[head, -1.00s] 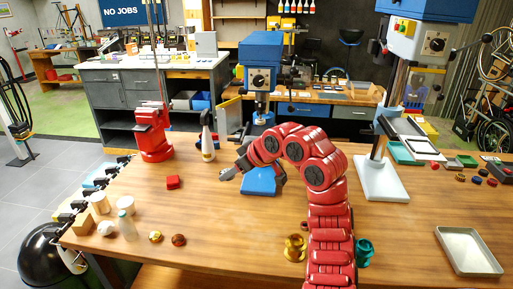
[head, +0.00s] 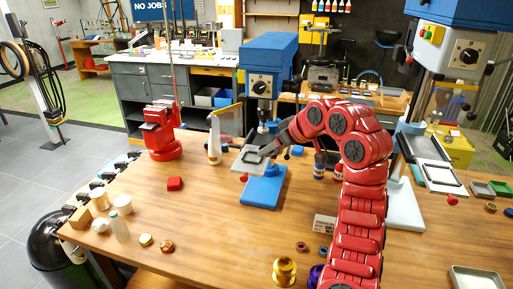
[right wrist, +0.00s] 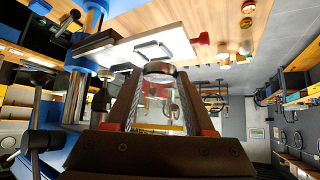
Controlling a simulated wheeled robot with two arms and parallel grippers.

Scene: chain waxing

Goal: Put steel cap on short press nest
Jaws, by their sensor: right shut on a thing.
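My right gripper (right wrist: 158,78) is shut on a round steel cap (right wrist: 159,67) held between its fingertips in the right wrist view. In the head view the right gripper (head: 268,147) reaches to the short blue press (head: 265,82), and the cap cannot be made out there. Below the fingers is a pale plate (head: 252,170) with a dark square frame, over the press's blue base (head: 264,190). In the wrist view the plate (right wrist: 178,42) and square frame (right wrist: 152,49) lie just beyond the cap. I cannot tell whether they touch. My left gripper is out of view.
A red stand (head: 162,135) and a white bottle (head: 214,145) stand left of the press. A red block (head: 175,184) lies on the wooden table. The taller blue press (head: 462,50) stands at right. A brass spool (head: 285,271) is near the front.

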